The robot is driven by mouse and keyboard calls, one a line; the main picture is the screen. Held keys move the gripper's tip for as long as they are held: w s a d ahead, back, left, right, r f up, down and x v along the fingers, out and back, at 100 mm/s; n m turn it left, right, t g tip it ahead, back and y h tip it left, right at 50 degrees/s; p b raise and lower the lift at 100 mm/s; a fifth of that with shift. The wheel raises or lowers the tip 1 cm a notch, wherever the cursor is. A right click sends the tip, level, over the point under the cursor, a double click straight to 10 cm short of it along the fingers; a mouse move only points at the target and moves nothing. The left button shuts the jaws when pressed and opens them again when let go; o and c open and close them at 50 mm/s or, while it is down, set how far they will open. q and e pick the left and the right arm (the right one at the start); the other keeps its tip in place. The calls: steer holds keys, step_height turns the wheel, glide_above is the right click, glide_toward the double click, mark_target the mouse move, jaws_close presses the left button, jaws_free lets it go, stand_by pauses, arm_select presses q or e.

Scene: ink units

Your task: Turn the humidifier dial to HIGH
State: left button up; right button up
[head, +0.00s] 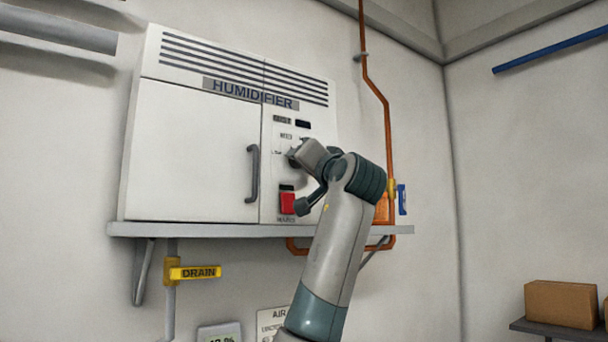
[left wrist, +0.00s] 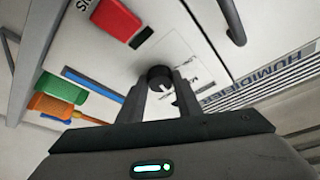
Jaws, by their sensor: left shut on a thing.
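The humidifier (head: 190,150) is a white wall cabinet with its name across the top. Its dial (left wrist: 160,74) is a dark round knob on a pale label plate, with a small white mark on its near side. My left gripper (left wrist: 160,88) is shut on the dial, one finger on each side. In the head view the left gripper (head: 294,158) is at the control panel and mostly covers the dial. A MED label (head: 286,136) shows above the dial; the HIGH label is hidden or unreadable, so the dial's setting cannot be told. My right gripper is in neither view.
A red switch (head: 287,203) sits below the dial and a door handle (head: 253,173) is to its left. The shelf (head: 200,230) runs under the cabinet. An orange pipe (head: 388,130) and a yellow drain lever (head: 195,272) are nearby.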

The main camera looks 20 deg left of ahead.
arm_select(q)
steer(key=shift+s+a+r+m+h+b, duration=0.1)
steer(key=shift+m+h+b, duration=0.35)
steer(key=shift+m, duration=0.55)
steer(key=shift+s+r+m+h+b, duration=0.1)
steer(key=shift+m+h+b, duration=0.1)
steer(key=shift+m+h, duration=0.65)
steer(key=shift+m, duration=0.25)
steer(key=o, duration=1)
steer(key=shift+w, duration=0.1)
steer(key=shift+o, duration=0.2)
steer(key=shift+f, duration=0.1)
steer(key=b+v, duration=0.9)
steer(key=v, duration=0.8)
steer(key=shift+d+f, duration=0.2)
steer(key=shift+f, duration=0.1)
